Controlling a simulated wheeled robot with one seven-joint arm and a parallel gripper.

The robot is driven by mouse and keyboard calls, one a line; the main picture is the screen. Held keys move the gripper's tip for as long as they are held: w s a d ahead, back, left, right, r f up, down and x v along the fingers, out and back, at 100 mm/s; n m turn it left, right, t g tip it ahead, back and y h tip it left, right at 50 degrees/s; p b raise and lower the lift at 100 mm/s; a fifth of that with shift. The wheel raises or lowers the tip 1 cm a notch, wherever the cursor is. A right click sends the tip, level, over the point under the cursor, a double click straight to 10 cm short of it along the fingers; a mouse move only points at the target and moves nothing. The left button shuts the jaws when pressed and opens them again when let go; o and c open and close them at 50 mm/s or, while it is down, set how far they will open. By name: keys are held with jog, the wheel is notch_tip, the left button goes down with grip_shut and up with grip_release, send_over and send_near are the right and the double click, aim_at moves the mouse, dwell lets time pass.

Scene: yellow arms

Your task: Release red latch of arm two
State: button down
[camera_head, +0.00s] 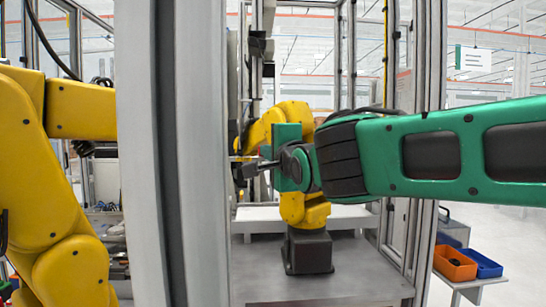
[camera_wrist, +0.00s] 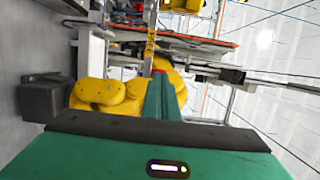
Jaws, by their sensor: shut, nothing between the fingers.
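One yellow arm (camera_head: 310,211) stands on a dark base (camera_head: 308,252) inside the cell in the head view; my green arm partly covers it. It also shows in the wrist view (camera_wrist: 98,95), lying sideways beyond my green gripper body. Another yellow arm (camera_head: 62,265) stands at the left, partly behind a grey post. I cannot tell which is arm two. My gripper (camera_head: 248,170) reaches left into the cell, in front of the middle yellow arm. It is shut and empty; its fingertips are small and dark in the head view.
A wide grey post (camera_head: 150,170) stands close at the left of my gripper. Another frame post (camera_head: 425,150) rises behind my arm. An orange bin (camera_head: 455,264) and a blue bin (camera_head: 483,264) sit at the lower right. The grey cell base (camera_head: 345,285) is clear in front.

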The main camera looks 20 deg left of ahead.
dwell(0.3)
jog(key=w, duration=0.2)
jog(key=shift+w+a+r, duration=0.1)
jog(key=shift+w+a, duration=0.1)
jog(key=shift+w, duration=0.1)
jog(key=shift+d, duration=0.15)
dwell(0.3)
